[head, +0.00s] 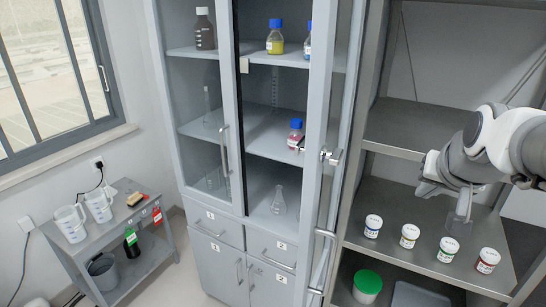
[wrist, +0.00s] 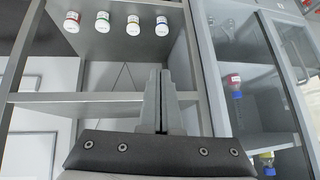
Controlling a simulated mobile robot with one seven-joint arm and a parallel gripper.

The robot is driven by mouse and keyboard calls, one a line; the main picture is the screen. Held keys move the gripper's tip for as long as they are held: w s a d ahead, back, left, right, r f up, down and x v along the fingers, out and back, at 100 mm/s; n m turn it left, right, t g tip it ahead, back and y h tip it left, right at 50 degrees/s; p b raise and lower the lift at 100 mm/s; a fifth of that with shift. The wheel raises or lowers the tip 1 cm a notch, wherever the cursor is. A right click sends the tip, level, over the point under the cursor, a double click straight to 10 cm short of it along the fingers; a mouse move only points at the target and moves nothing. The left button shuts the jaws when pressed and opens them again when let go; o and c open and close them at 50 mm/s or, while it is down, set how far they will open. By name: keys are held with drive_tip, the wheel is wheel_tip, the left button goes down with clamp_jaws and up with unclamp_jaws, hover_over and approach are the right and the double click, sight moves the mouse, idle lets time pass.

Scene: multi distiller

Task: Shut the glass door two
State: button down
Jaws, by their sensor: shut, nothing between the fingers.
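The right glass door (head: 323,75) of the grey cabinet stands open, swung outward and seen nearly edge-on in the head view. I take it as glass door two, as the drawer below that side bears a 2. Its long vertical handle (head: 318,262) is on the outer side. The left glass door (head: 202,125) is closed. My gripper (head: 459,218) is to the right of the open door, in front of the metal shelf and apart from the door. In the wrist view its grey fingers (wrist: 161,75) are together and empty.
A metal shelf rack (head: 405,150) stands right of the cabinet, with several small lidded jars (head: 410,236) on one level. Bottles and a flask (head: 279,203) stand inside the cabinet. A grey side table (head: 150,210) with jugs is at the left.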

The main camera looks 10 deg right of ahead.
drive_tip(key=d+m+h, duration=0.2)
drive_tip(key=d+m, duration=0.1)
drive_tip(key=d, duration=0.9)
drive_tip(key=a+f+m+g+y+p, duration=0.1)
drive_tip(key=a+f+m+g+y, duration=0.3)
drive_tip(key=a+f, duration=0.5)
drive_tip(key=s+a+f+m+g+y+p, duration=0.1)
drive_tip(key=a+f+m+g+y, duration=0.3)
drive_tip(key=a+f, duration=0.6)
drive_tip(key=a+y, duration=0.1)
drive_tip(key=a, duration=0.6)
drive_tip(key=shift+s+p, duration=0.25)
drive_tip(key=shift+p, duration=0.05)
drive_tip(key=shift+w, duration=0.1)
